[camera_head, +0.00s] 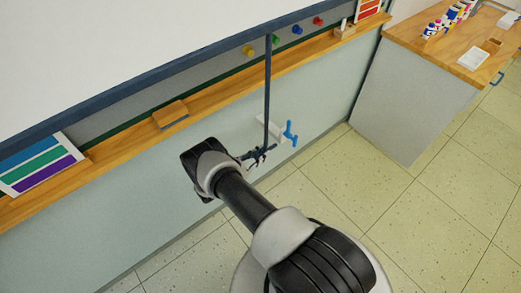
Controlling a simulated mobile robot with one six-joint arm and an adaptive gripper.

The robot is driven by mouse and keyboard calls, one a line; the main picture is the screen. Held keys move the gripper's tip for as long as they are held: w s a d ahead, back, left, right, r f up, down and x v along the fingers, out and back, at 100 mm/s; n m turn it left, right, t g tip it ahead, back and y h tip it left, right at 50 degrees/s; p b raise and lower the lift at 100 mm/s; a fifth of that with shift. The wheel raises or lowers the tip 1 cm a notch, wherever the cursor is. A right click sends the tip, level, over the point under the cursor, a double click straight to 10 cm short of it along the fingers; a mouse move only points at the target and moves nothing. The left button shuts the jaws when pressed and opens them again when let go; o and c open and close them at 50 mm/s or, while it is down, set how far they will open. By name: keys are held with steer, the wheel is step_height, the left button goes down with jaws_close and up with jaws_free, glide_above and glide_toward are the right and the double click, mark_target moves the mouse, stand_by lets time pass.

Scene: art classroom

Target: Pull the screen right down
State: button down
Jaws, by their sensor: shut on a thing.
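The white screen (120,38) fills the upper left, with a dark blue bar (150,86) along its lower edge. The bar slants up to the right and hangs in front of the board. A long dark blue pull strap (267,88) hangs straight down from the bar, past the wooden ledge. My gripper (261,154) is shut on the lower end of the strap, below the ledge. The fingers are small and dark here, so the exact contact is hard to see. The screen's top is out of view.
A wooden ledge (110,151) runs under the board, holding an eraser (171,116) and colour cards. Several coloured magnets show below the bar. A white fixture with a blue handle (290,133) is beside my gripper. A cabinet (415,90) stands right; the tiled floor is clear.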

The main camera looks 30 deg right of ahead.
steer(key=shift+s+f, duration=0.4)
steer(key=c, duration=1.9)
jaws_free()
steer(key=shift+o, duration=1.3)
steer(key=shift+r, duration=0.1)
steer(key=shift+o, duration=0.2)
steer(key=shift+w, duration=0.15)
steer(key=shift+r, duration=0.1)
steer(key=a, duration=1.2)
steer(key=shift+s, duration=0.45)
